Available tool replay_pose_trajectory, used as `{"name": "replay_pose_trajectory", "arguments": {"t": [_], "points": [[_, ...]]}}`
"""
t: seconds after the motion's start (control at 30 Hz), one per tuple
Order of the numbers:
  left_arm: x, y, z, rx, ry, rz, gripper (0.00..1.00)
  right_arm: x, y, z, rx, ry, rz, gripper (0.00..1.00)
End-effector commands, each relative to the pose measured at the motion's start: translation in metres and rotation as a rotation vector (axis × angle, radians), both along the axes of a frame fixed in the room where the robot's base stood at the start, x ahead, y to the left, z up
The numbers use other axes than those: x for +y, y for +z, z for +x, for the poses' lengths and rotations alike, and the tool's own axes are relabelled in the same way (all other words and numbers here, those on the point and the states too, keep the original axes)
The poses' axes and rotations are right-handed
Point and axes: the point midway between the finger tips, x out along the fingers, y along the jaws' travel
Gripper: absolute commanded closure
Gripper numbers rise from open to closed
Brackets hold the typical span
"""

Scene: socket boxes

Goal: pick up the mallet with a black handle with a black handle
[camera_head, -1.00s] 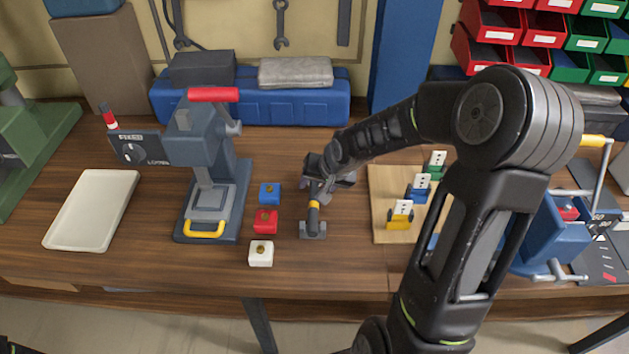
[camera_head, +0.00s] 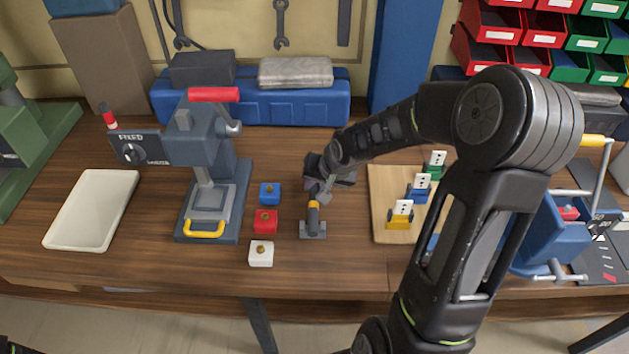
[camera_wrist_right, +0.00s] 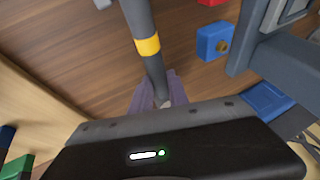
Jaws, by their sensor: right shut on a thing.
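The mallet lies on the wooden bench, its grey head (camera_head: 313,230) toward the front edge and its dark handle with a yellow band (camera_head: 313,206) pointing back. My right gripper (camera_head: 320,190) reaches down from behind and is shut on the handle's far end. In the right wrist view, the handle (camera_wrist_right: 141,20) runs down between the gripper's fingers (camera_wrist_right: 163,95); the mallet head is outside that view. The mallet still appears to be at bench level. My left gripper is not in view.
Blue (camera_head: 270,193), red (camera_head: 266,221) and white (camera_head: 261,254) socket boxes stand left of the mallet. A press (camera_head: 205,160) and white tray (camera_head: 60,222) are farther left. A wooden board (camera_head: 380,205) with coloured sockets is close on the right. Bench in front is clear.

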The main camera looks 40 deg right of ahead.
Motion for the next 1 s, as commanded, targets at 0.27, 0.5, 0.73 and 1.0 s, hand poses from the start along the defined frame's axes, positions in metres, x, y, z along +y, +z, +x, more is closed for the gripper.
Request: {"name": "replay_pose_trajectory", "arguments": {"t": [0.27, 0.5, 0.73, 1.0], "points": [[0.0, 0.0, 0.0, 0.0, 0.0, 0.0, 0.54, -0.0001, 0.0, 0.0, 0.0, 0.0, 0.0, 1.0], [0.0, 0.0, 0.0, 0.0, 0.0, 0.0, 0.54, -0.0001, 0.0, 0.0, 0.0, 0.0, 0.0, 1.0], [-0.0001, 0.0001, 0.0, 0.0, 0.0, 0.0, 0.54, -0.0003, 0.0012, 0.001, -0.003, 0.0, -0.002, 1.0], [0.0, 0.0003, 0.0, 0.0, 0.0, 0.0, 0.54, -0.001, 0.0077, 0.0016, -0.005, -0.001, -0.003, 1.0]]}}
